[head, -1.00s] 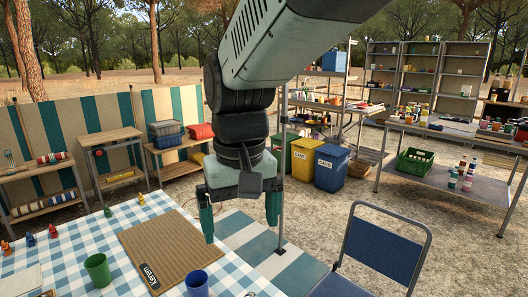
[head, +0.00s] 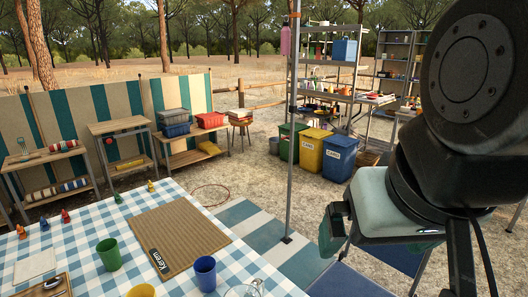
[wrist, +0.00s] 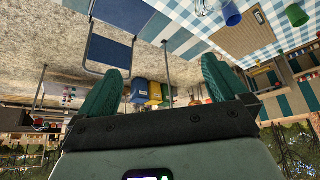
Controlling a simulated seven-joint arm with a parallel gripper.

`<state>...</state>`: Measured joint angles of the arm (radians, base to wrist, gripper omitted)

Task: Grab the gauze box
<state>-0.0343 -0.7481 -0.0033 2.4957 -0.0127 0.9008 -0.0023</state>
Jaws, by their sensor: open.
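I cannot make out a gauze box in either view. My gripper (head: 380,235) is at the right of the head view, close to the camera and to the right of the checked table. Its green fingers are spread apart and hold nothing. In the wrist view the two fingers (wrist: 162,88) also stand wide apart with nothing between them. Part of the scene behind my arm is hidden.
A table with a blue checked cloth (head: 75,240) bears a brown mat (head: 180,235), cups and small coloured figures. Blue, yellow and green bins (head: 311,152) stand behind a pole (head: 291,120). Side tables and shelves line the back. A blue chair (wrist: 110,52) shows in the wrist view.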

